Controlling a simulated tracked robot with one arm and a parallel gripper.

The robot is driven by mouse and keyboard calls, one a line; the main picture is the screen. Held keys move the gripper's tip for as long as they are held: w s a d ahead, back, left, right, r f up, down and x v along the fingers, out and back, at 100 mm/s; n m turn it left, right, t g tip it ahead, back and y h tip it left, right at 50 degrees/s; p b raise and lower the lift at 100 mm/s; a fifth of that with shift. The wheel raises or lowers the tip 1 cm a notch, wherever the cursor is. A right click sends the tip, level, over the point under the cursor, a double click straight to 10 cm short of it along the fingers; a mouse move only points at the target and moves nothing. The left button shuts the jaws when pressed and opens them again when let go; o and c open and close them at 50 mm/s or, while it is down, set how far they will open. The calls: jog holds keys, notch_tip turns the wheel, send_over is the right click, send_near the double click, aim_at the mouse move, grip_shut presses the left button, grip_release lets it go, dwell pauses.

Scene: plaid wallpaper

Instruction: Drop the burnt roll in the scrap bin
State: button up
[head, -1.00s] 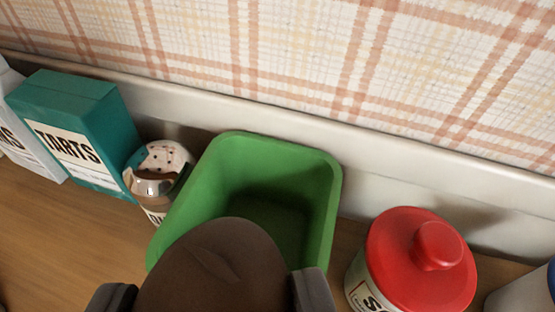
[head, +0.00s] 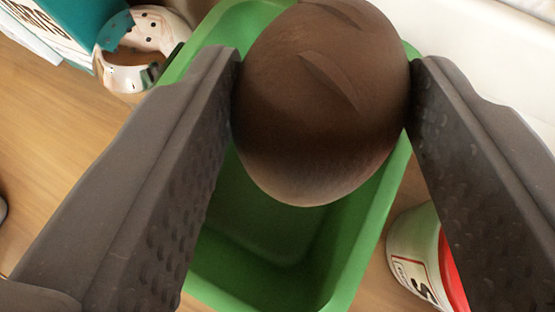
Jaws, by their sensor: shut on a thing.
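The burnt roll (head: 318,110) is dark brown and rounded, with slashes on its top. My gripper (head: 325,95) is shut on it, one dark textured finger pressed to each side. The roll is held over the green scrap bin (head: 265,225), whose open inside shows below and around it. The bin's floor looks empty where I can see it; the roll and fingers hide the far part. I cannot tell exactly how high the roll is above the rim.
A teal box (head: 62,25) and a spotted container with a shiny band (head: 140,50) stand left of the bin. A white canister with a red lid (head: 425,255) stands close on the right. A pale wall base runs behind.

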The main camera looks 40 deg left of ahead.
notch_tip(320, 180, down, 2)
jog(key=shift+b, duration=0.45)
jog(key=o, duration=1.1)
jog(key=shift+c, duration=0.2)
jog(key=shift+s, duration=0.1)
jog(key=v, duration=1.3)
jog(key=shift+s, duration=0.3)
jog(key=shift+d+r, duration=0.1)
